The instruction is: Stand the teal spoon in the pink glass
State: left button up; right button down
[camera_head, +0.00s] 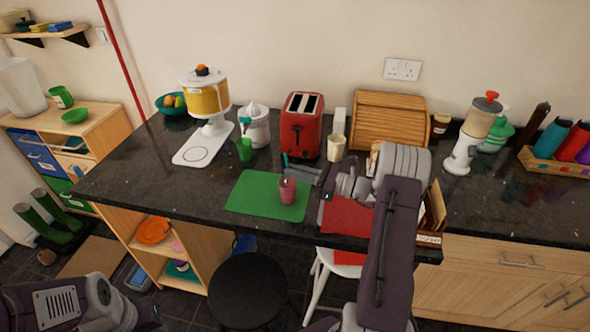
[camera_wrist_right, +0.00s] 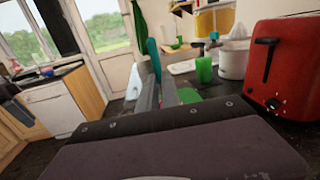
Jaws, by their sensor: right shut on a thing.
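The pink glass (camera_head: 288,194) stands upright on a green mat (camera_head: 246,193) in the head view. My right gripper (camera_head: 294,171) is just behind and above the glass, shut on the teal spoon (camera_head: 285,159). A short piece of the spoon shows above the fingers; its lower part is hidden. In the right wrist view the teal spoon (camera_wrist_right: 154,58) stands roughly upright at the fingers. I cannot tell whether the spoon's lower end is inside the glass. My left gripper (camera_head: 146,315) is low at the bottom left, away from the counter, and its jaws are not clear.
Behind the mat stand a green cup (camera_head: 244,150), a white juicer (camera_head: 255,128), a red toaster (camera_head: 301,126) and a cream cup (camera_head: 336,148). A wooden bread box (camera_head: 387,120) is behind my right wrist. The dark counter (camera_head: 130,175) is clear left of the mat.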

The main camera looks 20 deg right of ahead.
jog(key=shift+w+f+b, duration=0.1)
jog(key=shift+f+b, duration=0.25)
jog(key=shift+f, duration=0.5)
jog(key=c, duration=1.5)
grip_release()
jog(key=b+v, duration=0.1)
jog(key=v, duration=0.8)
jog(key=shift+a, duration=0.1)
